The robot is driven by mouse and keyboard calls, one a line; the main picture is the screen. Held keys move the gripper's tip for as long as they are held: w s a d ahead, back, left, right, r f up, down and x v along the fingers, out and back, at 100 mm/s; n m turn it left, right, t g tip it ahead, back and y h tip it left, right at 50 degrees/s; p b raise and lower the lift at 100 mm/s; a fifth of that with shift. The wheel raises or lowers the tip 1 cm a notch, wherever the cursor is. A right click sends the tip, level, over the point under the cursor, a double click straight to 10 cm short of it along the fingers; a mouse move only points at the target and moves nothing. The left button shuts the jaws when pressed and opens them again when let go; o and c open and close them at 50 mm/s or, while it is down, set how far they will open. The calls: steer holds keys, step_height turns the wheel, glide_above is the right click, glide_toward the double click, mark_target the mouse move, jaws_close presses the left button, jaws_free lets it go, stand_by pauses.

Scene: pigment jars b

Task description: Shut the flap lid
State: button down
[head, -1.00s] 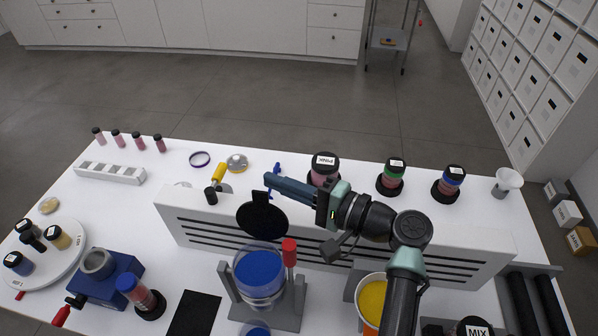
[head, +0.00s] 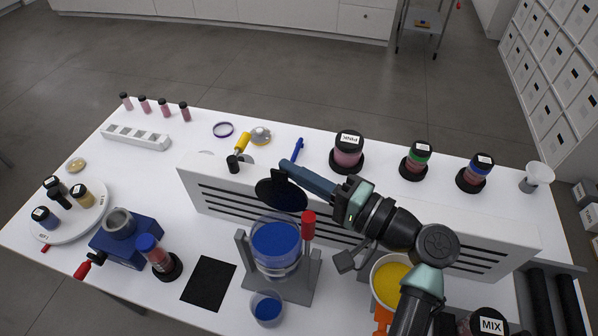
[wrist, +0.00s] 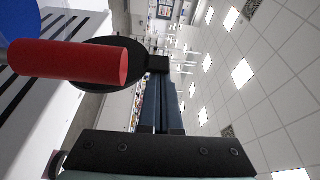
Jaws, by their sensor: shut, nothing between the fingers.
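The flap lid (head: 281,196) is a black disc with a small tab at its top edge. It stands raised and tilted at the back of the clear round vessel (head: 275,262), which holds blue pigment in a grey stand. The vessel's mouth is uncovered. My gripper (head: 286,166) is shut and empty, with its tips at the lid's tab in the head view. In the wrist view, the shut fingers (wrist: 167,110) point at the tab, and the lid (wrist: 108,80) is partly hidden by a red handle (wrist: 80,63). I cannot tell whether they touch.
A white slotted panel (head: 215,205) runs behind the vessel and under my arm. The red handle (head: 308,225) rises at the vessel's right. A yellow-filled container (head: 390,280) stands right, a small blue cup (head: 267,308) in front, and a black mat (head: 209,283) lies left.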

steer(key=n+b, duration=0.1)
steer(key=s+n+b, duration=0.1)
steer(key=b, duration=0.1)
steer(key=n+y+b, duration=0.1)
steer(key=shift+s+a+f+b, duration=0.3)
steer(key=shift+s+f, duration=0.05)
steer(key=shift+f, duration=0.05)
steer(key=shift+s+a+r+n+b, duration=0.1)
steer(key=shift+s+r+n+b, duration=0.2)
steer(key=shift+n+b, duration=0.25)
steer(key=shift+w+r, duration=0.1)
